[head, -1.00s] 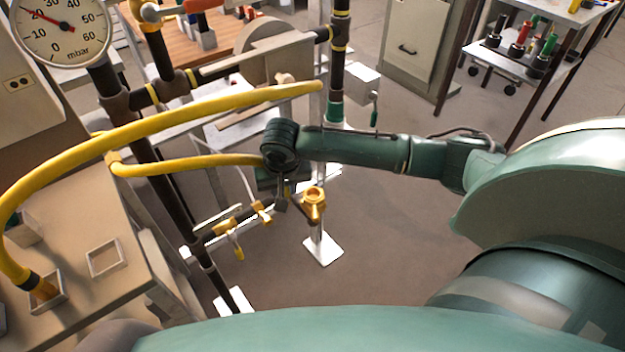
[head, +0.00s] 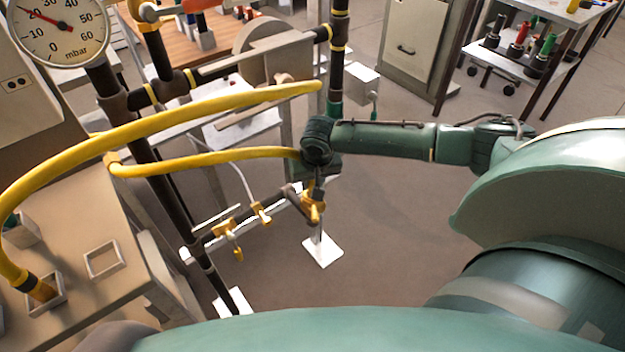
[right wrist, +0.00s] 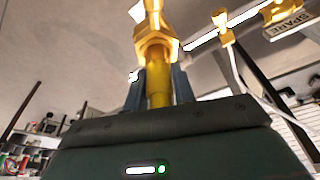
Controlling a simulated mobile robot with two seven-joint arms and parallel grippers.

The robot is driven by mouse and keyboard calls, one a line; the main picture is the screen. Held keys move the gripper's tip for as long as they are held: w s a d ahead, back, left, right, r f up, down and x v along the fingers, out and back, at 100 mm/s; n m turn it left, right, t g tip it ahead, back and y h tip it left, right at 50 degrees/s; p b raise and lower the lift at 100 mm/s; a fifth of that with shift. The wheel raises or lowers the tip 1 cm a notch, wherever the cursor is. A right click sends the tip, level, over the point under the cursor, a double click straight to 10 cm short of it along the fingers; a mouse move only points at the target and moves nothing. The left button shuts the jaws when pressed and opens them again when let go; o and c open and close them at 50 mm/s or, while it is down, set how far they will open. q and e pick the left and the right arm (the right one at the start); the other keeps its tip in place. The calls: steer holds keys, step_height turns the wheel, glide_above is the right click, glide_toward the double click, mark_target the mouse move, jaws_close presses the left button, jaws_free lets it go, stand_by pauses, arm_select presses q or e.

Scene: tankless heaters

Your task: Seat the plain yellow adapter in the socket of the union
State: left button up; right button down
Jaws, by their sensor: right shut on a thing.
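My right gripper (head: 317,194) is directly over the brass union (head: 314,212) on the pipe stand in the head view and hides much of it. In the right wrist view the gripper (right wrist: 161,78) is shut on the plain yellow adapter (right wrist: 158,94), a smooth yellow cylinder between the two dark fingers. A brass hexagonal body (right wrist: 156,45) lies straight ahead of the fingertips, in line with the adapter. The adapter's far end is hidden there, so I cannot tell how deep it sits. My left gripper is out of view.
Brass valves (head: 227,231) stand on the pipe left of the union. A yellow hose (head: 205,158) passes close behind the gripper. The wrist view shows a "SPARE" tag (right wrist: 290,22). A bench (head: 85,285) is at left; open floor (head: 400,235) lies right.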

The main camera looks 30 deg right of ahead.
steer(key=shift+f, duration=0.2)
steer(key=shift+f, duration=0.35)
steer(key=c, duration=1.1)
jaws_free()
steer(key=shift+c, duration=0.2)
